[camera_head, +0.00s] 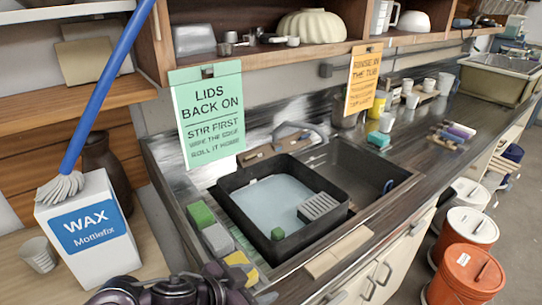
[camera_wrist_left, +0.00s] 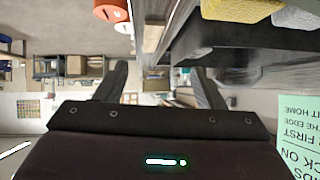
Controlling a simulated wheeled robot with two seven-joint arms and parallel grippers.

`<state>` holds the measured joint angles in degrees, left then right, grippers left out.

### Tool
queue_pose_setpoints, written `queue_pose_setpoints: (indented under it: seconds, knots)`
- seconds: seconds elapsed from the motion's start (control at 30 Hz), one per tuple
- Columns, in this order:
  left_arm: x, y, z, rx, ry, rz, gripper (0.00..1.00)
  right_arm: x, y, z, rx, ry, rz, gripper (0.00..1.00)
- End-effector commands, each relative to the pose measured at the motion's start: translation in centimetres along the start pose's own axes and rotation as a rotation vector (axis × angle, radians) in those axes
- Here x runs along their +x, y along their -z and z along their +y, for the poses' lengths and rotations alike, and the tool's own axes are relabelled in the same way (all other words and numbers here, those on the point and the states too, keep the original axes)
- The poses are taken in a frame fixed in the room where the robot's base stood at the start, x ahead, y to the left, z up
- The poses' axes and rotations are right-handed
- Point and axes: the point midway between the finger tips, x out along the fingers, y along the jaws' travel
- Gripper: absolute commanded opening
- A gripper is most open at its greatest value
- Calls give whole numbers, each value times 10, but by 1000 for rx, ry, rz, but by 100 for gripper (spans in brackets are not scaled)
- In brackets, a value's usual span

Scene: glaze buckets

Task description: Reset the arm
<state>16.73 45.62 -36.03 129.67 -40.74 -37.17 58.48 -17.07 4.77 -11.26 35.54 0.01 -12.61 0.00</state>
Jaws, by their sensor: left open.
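My left arm (camera_head: 170,291) shows at the bottom edge of the head view, in front of the counter and low beside the black tub. My left gripper (camera_wrist_left: 161,70) shows in the left wrist view, with its two dark fingers spread apart. Nothing is between the fingers, and they touch nothing that I can see. The wrist picture looks upside down. My right gripper is in neither view.
A black tub (camera_head: 232,208) of water sits by the sink, with sponges along its left. A white wax box (camera_head: 85,238) and blue-handled brush (camera_head: 103,92) stand left. Orange (camera_head: 468,278) and white-lidded buckets stand on the floor right. A green sign (camera_head: 208,115) hangs behind.

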Motion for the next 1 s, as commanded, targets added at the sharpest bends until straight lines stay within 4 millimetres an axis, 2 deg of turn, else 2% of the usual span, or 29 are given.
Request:
queue_pose_setpoints:
  seconds: [0.13,0.27,0.37,0.53,0.67,0.9,1.0]
  knots:
    - [-1,9,0,-39,86,32,63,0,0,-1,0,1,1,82]
    - [-9,4,-10,-113,199,12,63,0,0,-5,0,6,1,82]
    - [-23,-19,-25,-209,302,-72,63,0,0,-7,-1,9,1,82]
    - [-52,-80,-36,-363,397,-280,63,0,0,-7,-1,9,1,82]
    - [-74,-124,-30,-462,411,-433,63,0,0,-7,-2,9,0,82]
    - [-114,-190,-3,-619,372,-672,63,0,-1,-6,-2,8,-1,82]
    - [-90,-212,-7,-611,367,-683,63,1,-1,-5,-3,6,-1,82]
